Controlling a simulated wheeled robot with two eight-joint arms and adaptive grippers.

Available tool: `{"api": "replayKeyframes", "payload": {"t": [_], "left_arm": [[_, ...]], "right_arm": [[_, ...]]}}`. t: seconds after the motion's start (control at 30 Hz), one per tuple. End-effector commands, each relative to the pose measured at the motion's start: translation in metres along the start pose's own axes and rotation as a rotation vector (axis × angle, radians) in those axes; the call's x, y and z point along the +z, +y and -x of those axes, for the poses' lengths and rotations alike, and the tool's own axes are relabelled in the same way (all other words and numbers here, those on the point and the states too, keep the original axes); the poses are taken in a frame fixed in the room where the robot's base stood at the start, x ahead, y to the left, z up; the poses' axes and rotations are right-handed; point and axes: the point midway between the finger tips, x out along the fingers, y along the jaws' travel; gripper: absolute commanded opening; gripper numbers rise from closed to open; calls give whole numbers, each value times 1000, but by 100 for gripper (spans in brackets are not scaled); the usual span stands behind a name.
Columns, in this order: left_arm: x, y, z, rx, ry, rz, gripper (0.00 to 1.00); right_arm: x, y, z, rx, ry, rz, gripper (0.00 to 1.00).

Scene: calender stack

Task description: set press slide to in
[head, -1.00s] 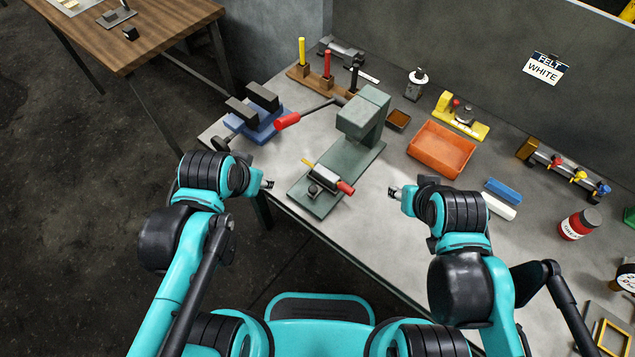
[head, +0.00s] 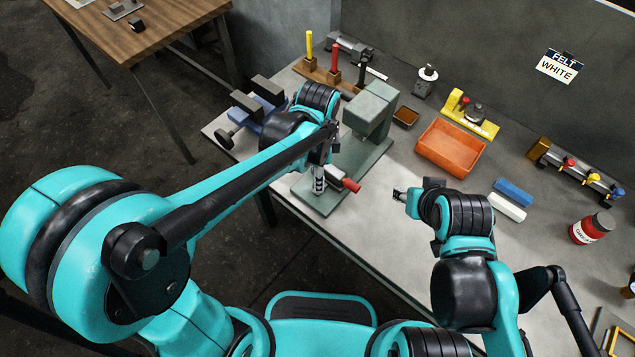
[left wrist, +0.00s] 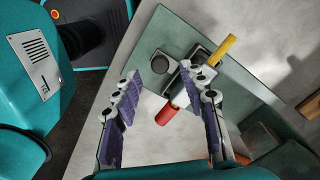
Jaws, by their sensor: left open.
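The green press (head: 372,115) stands on the bench, with its flat base (head: 362,160) reaching toward me. The press slide sits low on the front of this base. In the head view mainly its red end (head: 346,184) shows; my left arm and gripper hide the rest.
An orange bin (head: 450,147), a yellow fixture (head: 470,115) and a small brown tray (head: 405,116) stand right of the press. A blue vise (head: 262,110) is at left, partly behind my arm. A rack with coloured sticks (head: 333,72) is behind. Bare bench lies around my right gripper.

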Motion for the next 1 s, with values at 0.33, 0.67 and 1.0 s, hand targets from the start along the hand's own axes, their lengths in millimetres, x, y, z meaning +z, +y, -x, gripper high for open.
{"api": "replayKeyframes", "payload": {"t": [0.33, 0.67, 1.0], "left_arm": [[0, 0, -33, -1, 0, 2, 42], [0, 0, -33, -1, 1, 2, 13], [-9, -10, -33, -1, 1, 2, 0]], "right_arm": [[8, 0, -12, 0, 0, 0, 41], [8, 0, -11, 0, 0, 0, 41], [8, 0, -11, 0, 0, 0, 41]]}}
